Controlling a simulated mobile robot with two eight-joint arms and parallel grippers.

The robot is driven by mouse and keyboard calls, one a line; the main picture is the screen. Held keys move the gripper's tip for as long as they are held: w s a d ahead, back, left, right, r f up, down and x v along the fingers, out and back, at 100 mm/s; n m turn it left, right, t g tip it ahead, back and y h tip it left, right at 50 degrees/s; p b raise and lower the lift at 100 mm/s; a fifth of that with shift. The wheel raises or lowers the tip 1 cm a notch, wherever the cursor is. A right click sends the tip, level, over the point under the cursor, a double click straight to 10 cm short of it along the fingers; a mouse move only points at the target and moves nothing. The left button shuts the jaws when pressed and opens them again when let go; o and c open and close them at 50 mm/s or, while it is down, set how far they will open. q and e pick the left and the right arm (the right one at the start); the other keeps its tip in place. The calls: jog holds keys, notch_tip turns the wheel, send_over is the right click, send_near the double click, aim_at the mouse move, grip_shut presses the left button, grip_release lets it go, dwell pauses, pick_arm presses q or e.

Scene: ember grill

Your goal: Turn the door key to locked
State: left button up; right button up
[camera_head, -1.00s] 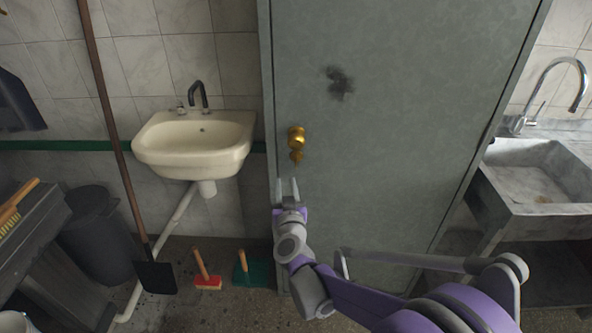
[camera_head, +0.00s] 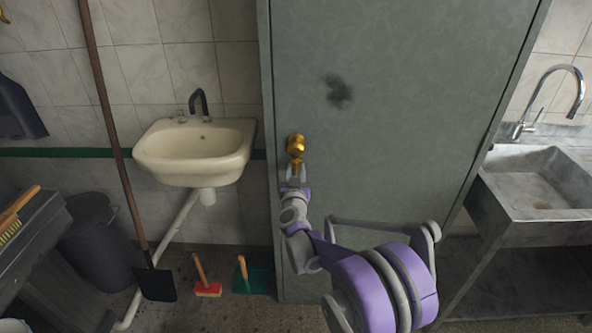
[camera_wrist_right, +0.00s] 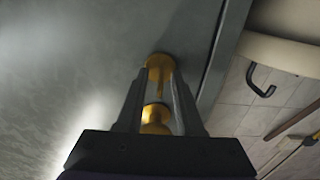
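The grey door (camera_head: 400,110) is closed in its frame. A round brass knob (camera_head: 295,142) sits near its left edge, with the small brass key (camera_head: 296,160) just below, partly hidden by my fingertips. My right gripper (camera_head: 296,170) points at the door, its fingers apart on either side of the key's place. In the right wrist view, brass parts (camera_wrist_right: 160,66) show between the fingers of the gripper (camera_wrist_right: 161,85); I cannot tell whether they touch. My left gripper is not in view.
A cream sink (camera_head: 196,152) hangs on the wall left of the door. A long-handled shovel (camera_head: 156,283) leans beside it. Small brushes (camera_head: 207,288) lie on the floor. A stone sink (camera_head: 540,180) stands at the right. The door face around the knob is clear.

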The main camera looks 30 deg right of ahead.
jog(key=shift+c, duration=0.3)
grip_shut()
jog(key=shift+m, duration=0.4)
jog(key=shift+f+m+b, duration=0.1)
jog(key=shift+m+b, duration=0.5)
jog(key=shift+m, duration=0.4)
jog(key=m, duration=0.3)
jog(key=shift+d+m+b, duration=0.1)
jog(key=shift+m+b, duration=0.2)
jog(key=shift+b, duration=0.1)
jog(key=m, duration=1.1)
jog(key=shift+f, duration=0.1)
jog(key=shift+m, duration=0.3)
